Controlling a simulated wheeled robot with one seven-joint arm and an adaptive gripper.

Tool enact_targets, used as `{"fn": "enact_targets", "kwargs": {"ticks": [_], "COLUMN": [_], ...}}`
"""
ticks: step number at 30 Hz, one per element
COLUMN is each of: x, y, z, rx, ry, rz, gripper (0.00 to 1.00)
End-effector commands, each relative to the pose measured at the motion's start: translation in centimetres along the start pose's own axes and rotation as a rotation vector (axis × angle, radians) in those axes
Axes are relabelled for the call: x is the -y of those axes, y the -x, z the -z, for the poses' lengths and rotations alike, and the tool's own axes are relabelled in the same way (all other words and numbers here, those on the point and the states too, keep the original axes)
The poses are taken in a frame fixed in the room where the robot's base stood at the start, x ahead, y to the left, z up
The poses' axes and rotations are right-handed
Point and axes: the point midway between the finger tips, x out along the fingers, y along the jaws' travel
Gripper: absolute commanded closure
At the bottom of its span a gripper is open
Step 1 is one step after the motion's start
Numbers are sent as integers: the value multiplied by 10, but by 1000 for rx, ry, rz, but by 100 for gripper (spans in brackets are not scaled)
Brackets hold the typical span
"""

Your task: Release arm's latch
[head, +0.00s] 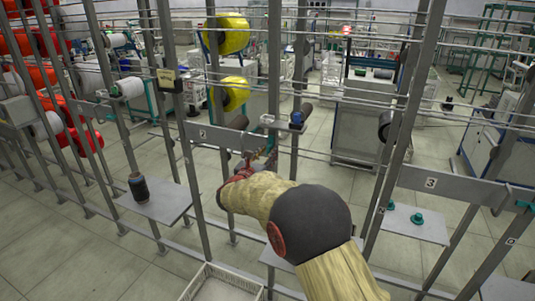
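My gripper (266,156) reaches up to the winding rack near its middle, just below a small teal and grey bracket (268,122) on the crossbar marked 2. The gripper is small and partly hidden behind my own wrist, so I cannot tell how its fingers stand or whether they touch anything. A dark bobbin (238,123) sits left of the bracket. A small blue part (297,117) with a dark roller above it is on the right. The latch itself is too small to make out.
A dark spool (139,189) stands on a grey shelf plate (166,204) at left. Another plate (418,224) at right carries teal holders. A white crate (222,287) is at the bottom. Grey uprights and thin horizontal rods surround my arm. Yellow spools (233,35) hang behind.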

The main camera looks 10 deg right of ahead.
Motion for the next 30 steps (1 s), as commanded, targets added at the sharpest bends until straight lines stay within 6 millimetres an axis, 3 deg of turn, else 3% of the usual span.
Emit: {"fn": "enact_targets", "kwargs": {"ticks": [5,18,24,30], "x": [-2,-1,-1,0], "y": [21,103,117,119], "z": [0,1,1,1], "rx": [-1,-1,-1,-1], "ry": [0,1,1,1], "rz": [-4,-3,-2,0], "gripper": [71,71,71,71]}}
